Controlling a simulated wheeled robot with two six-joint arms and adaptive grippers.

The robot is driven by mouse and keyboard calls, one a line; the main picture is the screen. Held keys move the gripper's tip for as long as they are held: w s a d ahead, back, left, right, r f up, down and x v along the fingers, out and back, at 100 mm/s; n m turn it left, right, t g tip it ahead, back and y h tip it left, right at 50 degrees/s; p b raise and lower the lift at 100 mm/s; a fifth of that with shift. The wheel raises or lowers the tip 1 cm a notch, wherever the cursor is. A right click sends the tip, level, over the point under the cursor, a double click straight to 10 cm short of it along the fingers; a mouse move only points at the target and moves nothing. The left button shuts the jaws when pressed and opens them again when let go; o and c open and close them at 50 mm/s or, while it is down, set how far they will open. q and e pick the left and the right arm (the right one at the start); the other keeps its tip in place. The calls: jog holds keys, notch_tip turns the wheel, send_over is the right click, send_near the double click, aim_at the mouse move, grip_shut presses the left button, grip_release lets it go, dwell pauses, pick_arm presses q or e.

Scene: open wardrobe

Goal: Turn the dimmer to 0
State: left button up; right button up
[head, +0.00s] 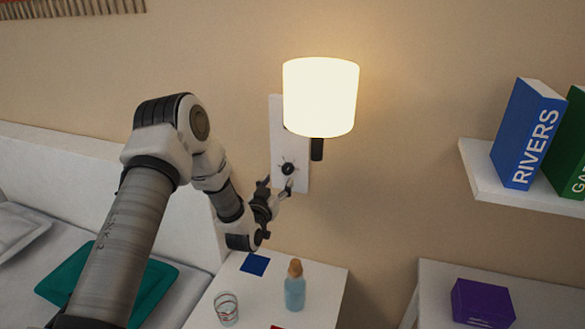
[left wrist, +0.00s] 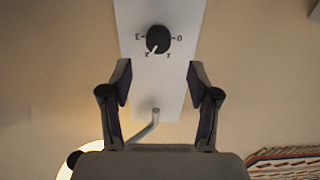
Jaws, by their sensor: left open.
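The dimmer is a round black knob (head: 288,168) on a white wall plate (head: 275,120) under a lit lamp (head: 320,95). In the left wrist view the knob (left wrist: 158,40) shows near the top, with marks around it that appear upside down. Its white pointer is toward the lower left, near the mark that looks like 2; the 0 mark is on the right. My left gripper (head: 277,187) is open and empty, just before the plate. In the left wrist view its fingers (left wrist: 158,78) stand apart below the knob, and I see no contact. My right gripper is not in view.
A bedside table (head: 328,290) below holds a bottle (head: 295,290), a glass (head: 226,309) and a blue card (head: 255,264). A shelf (head: 520,195) with books (head: 525,135) is at right. A purple box (head: 483,302) sits lower right. A bed (head: 185,225) is at left.

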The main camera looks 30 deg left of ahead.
aim_at(287, 172)
pick_arm(q)
jog(key=x, duration=0.4)
jog(key=f+p+x, duration=0.1)
jog(key=x, duration=0.1)
jog(key=shift+w+d, duration=0.15)
jog(key=shift+w, duration=0.2)
jog(key=shift+s+r, duration=0.2)
jog(key=shift+r, duration=0.05)
jog(key=shift+w+f, duration=0.1)
jog(key=c, duration=1.2)
jog(key=shift+o, duration=0.2)
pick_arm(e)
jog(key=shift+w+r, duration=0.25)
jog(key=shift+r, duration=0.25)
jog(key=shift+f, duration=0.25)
